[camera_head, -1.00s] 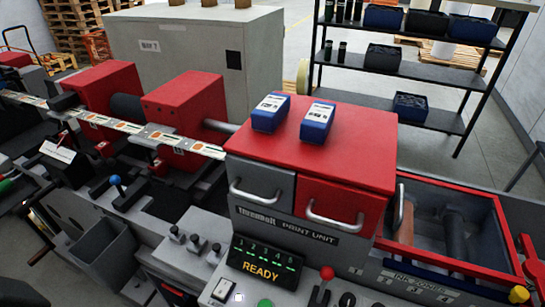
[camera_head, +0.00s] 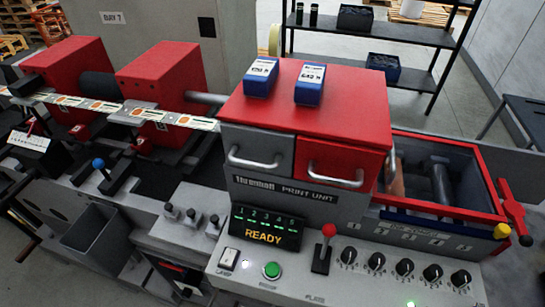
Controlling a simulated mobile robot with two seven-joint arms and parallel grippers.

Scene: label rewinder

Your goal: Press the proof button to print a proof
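The print unit (camera_head: 330,197) is a grey housing with a red top, in the middle of the view. Its dark display (camera_head: 264,232) shows numbered green marks and READY in yellow. Small labels are too blurred to tell which control is the proof button. Neither of my grippers is in view.
Two blue-and-white boxes (camera_head: 309,86) lie on the red top (camera_head: 330,115). Several black knobs (camera_head: 404,267) line the panel's right. A red-rimmed tray (camera_head: 480,180) is at the right. A blue-knobbed lever (camera_head: 99,163) and a grey bin (camera_head: 88,228) are at the left.

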